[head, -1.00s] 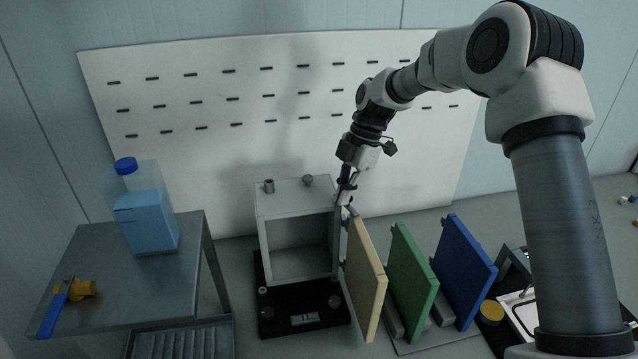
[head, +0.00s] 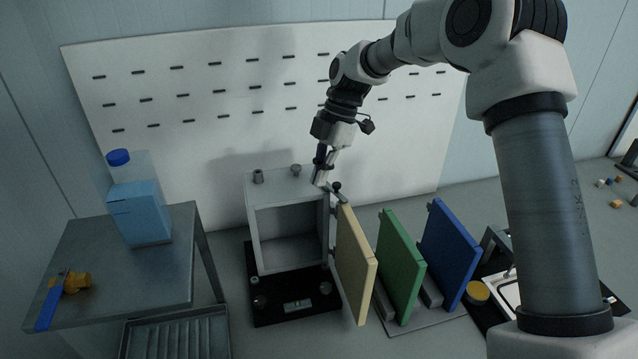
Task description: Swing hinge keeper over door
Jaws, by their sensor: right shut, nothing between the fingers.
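The grey box-shaped fixture (head: 252,235) stands on a black base, its front open and its inside empty. The cream door (head: 356,265) stands swung open at the fixture's right side. A small dark-knobbed piece, which looks like the hinge keeper (head: 337,187), sits at the top right corner above the door's hinge edge. My right gripper (head: 319,182) points down at the fixture's top right corner, just left of that piece. It is shut and empty; whether it touches the piece I cannot tell. My left gripper is out of view.
Green (head: 400,268) and blue (head: 449,255) panels stand in a rack right of the cream door. A side table (head: 150,280) at left carries a blue-capped bottle (head: 140,205) and a blue-handled tool (head: 50,305). Two small posts stand on the fixture's top.

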